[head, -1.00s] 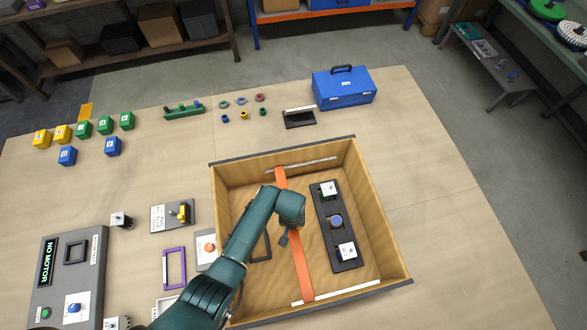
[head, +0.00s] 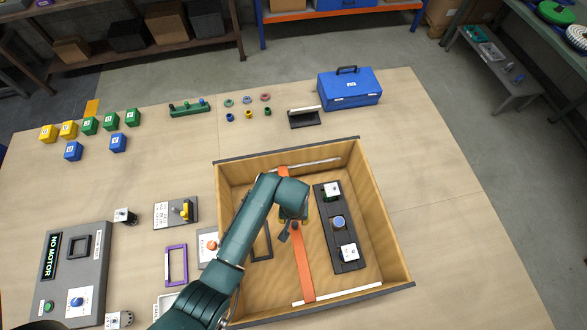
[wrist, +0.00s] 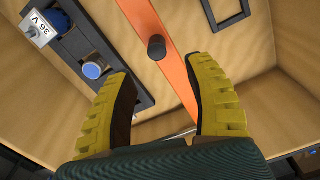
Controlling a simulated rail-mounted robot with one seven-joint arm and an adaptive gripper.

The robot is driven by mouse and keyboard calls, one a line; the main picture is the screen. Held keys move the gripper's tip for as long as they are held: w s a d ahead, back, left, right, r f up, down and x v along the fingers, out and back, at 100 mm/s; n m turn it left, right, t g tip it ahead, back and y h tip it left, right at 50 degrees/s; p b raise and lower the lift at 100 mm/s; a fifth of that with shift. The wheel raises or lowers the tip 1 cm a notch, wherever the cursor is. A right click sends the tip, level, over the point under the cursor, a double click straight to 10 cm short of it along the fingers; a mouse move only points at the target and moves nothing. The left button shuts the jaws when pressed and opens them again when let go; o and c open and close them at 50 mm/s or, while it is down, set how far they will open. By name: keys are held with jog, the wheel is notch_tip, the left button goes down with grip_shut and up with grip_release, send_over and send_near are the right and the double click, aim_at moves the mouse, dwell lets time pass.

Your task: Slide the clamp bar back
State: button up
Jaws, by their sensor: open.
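The clamp bar (head: 304,266) is an orange strip lying across the wooden box (head: 386,230), from its far side to its near side. In the wrist view the bar (wrist: 176,75) runs diagonally and carries a dark round knob (wrist: 156,47). My gripper (wrist: 156,68) is open, with its yellow ribbed fingers apart. The knob appears in the gap between the fingertips, and neither finger visibly touches it. In the head view my arm hides part of the bar and most of my gripper (head: 295,222).
Right of the bar in the box is a dark panel (head: 350,266) with two white-faced blocks and a blue round part. A dark frame (head: 262,245) lies left of the bar. The box walls surround the gripper. A blue toolbox (head: 350,92) stands behind the box.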

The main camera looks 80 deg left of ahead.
aim_at(294, 225)
notch_tip(294, 225, up, 4)
jog(key=shift+r, duration=0.1)
jog(key=shift+d, duration=0.1)
dwell(0.5)
